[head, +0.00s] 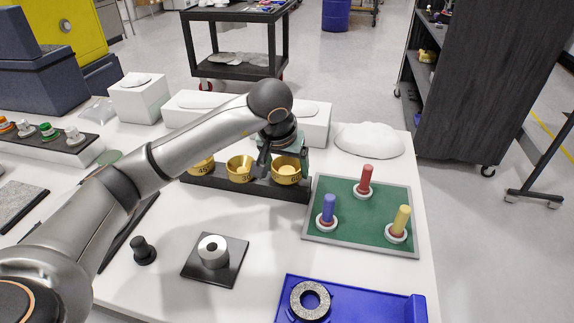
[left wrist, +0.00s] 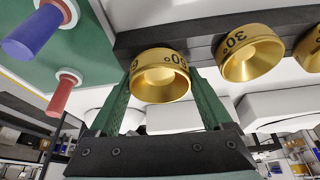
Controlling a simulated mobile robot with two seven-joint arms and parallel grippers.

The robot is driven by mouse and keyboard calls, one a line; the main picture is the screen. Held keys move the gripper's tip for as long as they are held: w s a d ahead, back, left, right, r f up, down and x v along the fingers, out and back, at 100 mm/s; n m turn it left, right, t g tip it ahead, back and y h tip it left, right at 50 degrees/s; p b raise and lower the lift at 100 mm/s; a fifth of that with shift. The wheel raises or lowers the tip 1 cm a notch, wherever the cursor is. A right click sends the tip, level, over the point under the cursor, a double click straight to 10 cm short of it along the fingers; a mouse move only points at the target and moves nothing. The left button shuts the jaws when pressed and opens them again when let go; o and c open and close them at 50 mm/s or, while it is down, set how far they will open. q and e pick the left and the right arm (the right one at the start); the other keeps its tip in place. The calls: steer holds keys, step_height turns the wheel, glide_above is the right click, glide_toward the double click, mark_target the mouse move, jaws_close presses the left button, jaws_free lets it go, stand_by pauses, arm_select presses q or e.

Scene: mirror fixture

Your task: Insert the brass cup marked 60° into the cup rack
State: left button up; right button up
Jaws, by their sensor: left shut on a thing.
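The brass cup marked 60° (head: 287,172) is at the right end of the black cup rack (head: 232,184). My left gripper (head: 275,158) is over it from behind. In the left wrist view, the green fingers of my left gripper (left wrist: 162,98) are on both sides of the 60° cup (left wrist: 160,88), shut on it. The cup is at the rack's black bar (left wrist: 180,36); I cannot tell whether it is fully seated. The cups marked 30° (head: 240,169) and 45° (head: 202,166) sit in the rack to its left, partly covered by my arm. My right gripper is not in view.
A green board (head: 345,230) with red, blue and yellow pegs lies right of the rack. White boxes (head: 314,122) stand behind it.

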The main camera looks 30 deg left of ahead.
arm_select(q)
steer(key=shift+f+b, duration=0.4)
steer(key=shift+f, duration=0.05)
steer(key=o, duration=1.1)
steer(key=shift+o, duration=0.5)
steer(key=shift+f, duration=0.15)
steer(key=shift+s, duration=0.1)
steer(key=a+v, duration=0.1)
steer(key=v, duration=1.1)
steer(key=shift+d+r, duration=0.35)
steer(key=shift+d, duration=0.2)
steer(key=shift+s, duration=0.1)
